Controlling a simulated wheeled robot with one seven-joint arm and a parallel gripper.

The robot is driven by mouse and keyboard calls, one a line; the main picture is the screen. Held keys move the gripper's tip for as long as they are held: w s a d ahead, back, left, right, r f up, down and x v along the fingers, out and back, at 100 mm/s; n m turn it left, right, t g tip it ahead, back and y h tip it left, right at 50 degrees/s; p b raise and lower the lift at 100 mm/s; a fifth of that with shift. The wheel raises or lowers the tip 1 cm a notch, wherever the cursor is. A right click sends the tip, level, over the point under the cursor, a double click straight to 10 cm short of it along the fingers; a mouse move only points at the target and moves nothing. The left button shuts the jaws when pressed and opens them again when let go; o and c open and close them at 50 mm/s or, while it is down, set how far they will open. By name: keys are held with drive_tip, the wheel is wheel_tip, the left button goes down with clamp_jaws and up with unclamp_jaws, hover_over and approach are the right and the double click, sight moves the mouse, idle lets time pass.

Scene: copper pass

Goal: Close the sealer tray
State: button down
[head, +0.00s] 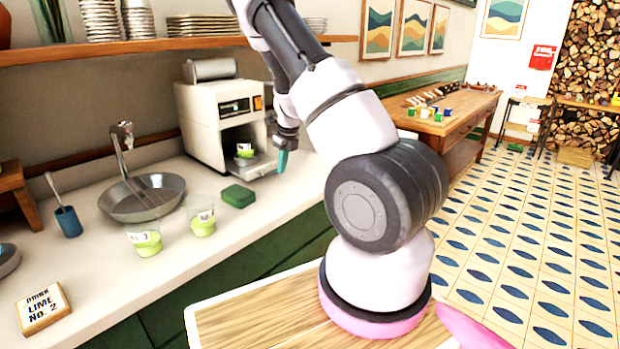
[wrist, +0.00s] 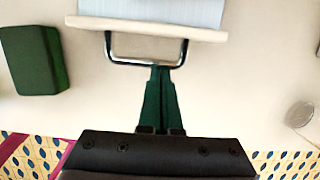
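The sealer (head: 215,115) is a cream, boxy machine against the wall. Its tray (head: 252,168) sticks out of the front opening, with a small labelled cup (head: 245,150) at the opening. In the wrist view the tray's pale front edge (wrist: 150,28) carries a dark metal U-shaped handle (wrist: 120,60). My gripper (head: 283,160) is at the tray's front right in the head view. In the wrist view its green fingers (wrist: 160,72) are together, with their tips at the middle of the handle bar. I cannot tell whether they touch it. Nothing shows between them.
A green block (head: 238,196) lies on the counter before the sealer; it also shows in the wrist view (wrist: 33,60). Two cups with green contents (head: 202,222) (head: 146,240) stand near the sink bowl (head: 150,197). A "Lime No. 2" sign (head: 43,308) is at front left.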

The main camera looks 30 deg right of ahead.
sight(252, 162)
drive_tip(key=w+a, duration=0.1)
drive_tip(key=w, duration=0.2)
drive_tip(key=w+a, duration=0.1)
drive_tip(key=w, duration=0.2)
drive_tip(key=w+a, duration=0.1)
drive_tip(key=w, duration=0.2)
drive_tip(key=shift+w+a, duration=0.1)
drive_tip(key=shift+a, duration=0.05)
